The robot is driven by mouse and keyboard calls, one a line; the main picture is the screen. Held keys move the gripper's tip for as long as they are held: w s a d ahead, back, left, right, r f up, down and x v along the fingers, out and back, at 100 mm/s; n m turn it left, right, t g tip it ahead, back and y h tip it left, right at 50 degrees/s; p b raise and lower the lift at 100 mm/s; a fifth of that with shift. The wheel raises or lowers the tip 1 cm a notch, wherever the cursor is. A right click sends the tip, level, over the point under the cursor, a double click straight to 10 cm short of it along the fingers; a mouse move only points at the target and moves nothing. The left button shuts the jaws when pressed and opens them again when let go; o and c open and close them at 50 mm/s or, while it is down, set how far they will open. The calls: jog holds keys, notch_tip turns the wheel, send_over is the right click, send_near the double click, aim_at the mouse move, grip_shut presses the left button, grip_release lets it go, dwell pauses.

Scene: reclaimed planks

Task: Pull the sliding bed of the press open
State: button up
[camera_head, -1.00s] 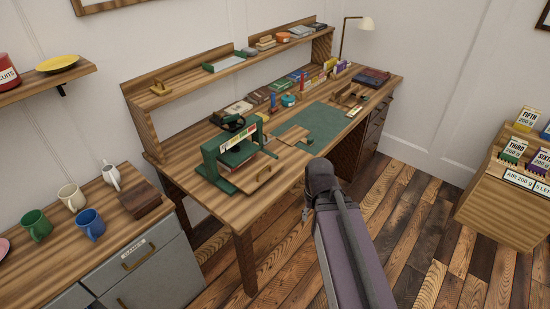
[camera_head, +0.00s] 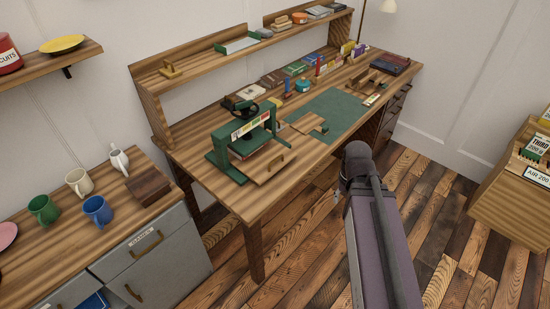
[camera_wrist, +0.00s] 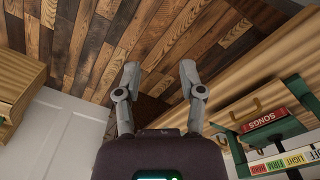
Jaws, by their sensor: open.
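The green press (camera_head: 240,140) stands on the near left part of the wooden desk, with a dark wheel on top and a coloured scale on its crossbar. Its sliding bed (camera_head: 262,172) is a wooden board at the front, with a small handle (camera_head: 268,168). In the wrist view the handle (camera_wrist: 245,108) shows at the right, beside a red book (camera_wrist: 264,122) marked SONGS within the press. My gripper (camera_wrist: 160,70) is open and empty, its two fingers apart over the floor, away from the press. In the head view my arm hides most of it.
The desk (camera_head: 215,187) also holds a green mat (camera_head: 340,108), with books and small items along its back. A grey cabinet (camera_head: 150,262) with mugs stands at the left. A wooden unit (camera_head: 505,205) stands at the right. Plank floor lies open before the desk.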

jog(key=w+a+r+m+p, duration=0.25)
jog(key=w+a, duration=0.45)
jog(key=w, duration=0.4)
notch_tip(320, 180, up, 2)
jog(key=m+t+y+p, duration=0.1)
jog(key=m+y+p, duration=0.1)
jog(key=m, duration=0.3)
send_over(275, 160)
jog(key=s+d, duration=0.2)
jog(key=d, duration=0.1)
jog(key=shift+w+a+r, duration=0.2)
jog(key=shift+a, duration=0.05)
jog(key=shift+f, duration=0.15)
jog(key=f+b, duration=0.4)
jog(key=w+a+f+b, duration=0.1)
jog(key=f+b, duration=0.4)
jog(key=a+f+b, duration=0.1)
jog(key=f+b, duration=0.3)
jog(key=shift+w+f+b, duration=0.15)
jog(key=shift+w+b, duration=0.15)
jog(key=shift+w, duration=0.1)
jog(key=shift+c, duration=0.2)
grip_shut()
